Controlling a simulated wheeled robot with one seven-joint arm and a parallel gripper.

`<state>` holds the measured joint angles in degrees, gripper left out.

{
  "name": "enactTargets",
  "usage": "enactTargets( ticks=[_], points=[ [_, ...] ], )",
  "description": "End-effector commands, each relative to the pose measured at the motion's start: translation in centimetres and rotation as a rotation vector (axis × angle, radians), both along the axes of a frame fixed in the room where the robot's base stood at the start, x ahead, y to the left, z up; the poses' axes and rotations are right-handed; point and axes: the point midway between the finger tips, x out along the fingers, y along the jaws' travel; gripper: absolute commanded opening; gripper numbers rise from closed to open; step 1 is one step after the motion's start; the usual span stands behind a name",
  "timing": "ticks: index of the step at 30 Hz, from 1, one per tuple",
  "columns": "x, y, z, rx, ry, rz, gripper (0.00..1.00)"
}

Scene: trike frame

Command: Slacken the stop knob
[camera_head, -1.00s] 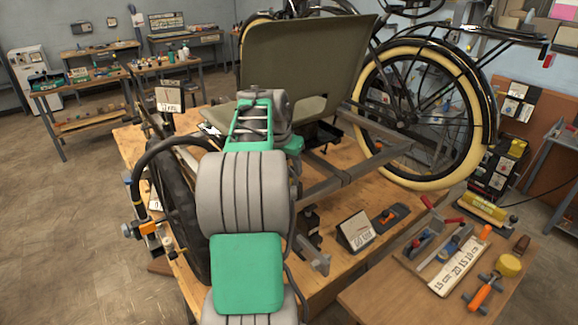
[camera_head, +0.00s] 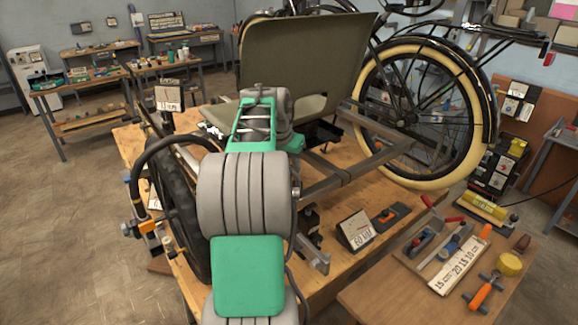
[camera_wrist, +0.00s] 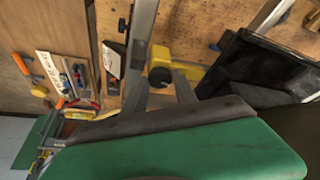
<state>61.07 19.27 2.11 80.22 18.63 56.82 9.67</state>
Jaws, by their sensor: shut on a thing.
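In the wrist view, a dark round stop knob (camera_wrist: 160,77) sits in front of a yellow bracket (camera_wrist: 161,55), beside a grey frame tube. My gripper (camera_wrist: 158,88) has its grey fingers on either side of the knob and is shut on it. The knob's far side and the exact finger contact are partly hidden. The green cover of my gripper fills the bottom of the wrist view. In the head view my own arm hides the gripper and the knob; the trike's grey frame (camera_head: 345,178) shows to the right of the arm on the wooden bench.
The olive seat panel (camera_head: 300,60) and the cream-tyred wheel (camera_head: 425,115) stand beyond my arm. A black tyre (camera_head: 180,205) is close on its left. A "60 MM" card (camera_head: 356,230) stands on the bench (camera_head: 325,285). Tools lie on the side table (camera_head: 385,300). A black tray (camera_wrist: 260,70) is right of the knob.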

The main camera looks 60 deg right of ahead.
Motion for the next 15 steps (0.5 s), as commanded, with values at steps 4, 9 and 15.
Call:
enactTargets(
  ticks=[4, 9, 15],
  points=[
    [-0.20, -0.08, -0.18, -0.003, -0.001, 0.079, 0.00],
    [-0.43, -0.16, -0.11, -0.004, -0.002, 0.216, 0.00],
    [-0.63, -0.21, 0.10, -0.002, 0.000, 0.406, 0.00]
  ],
)
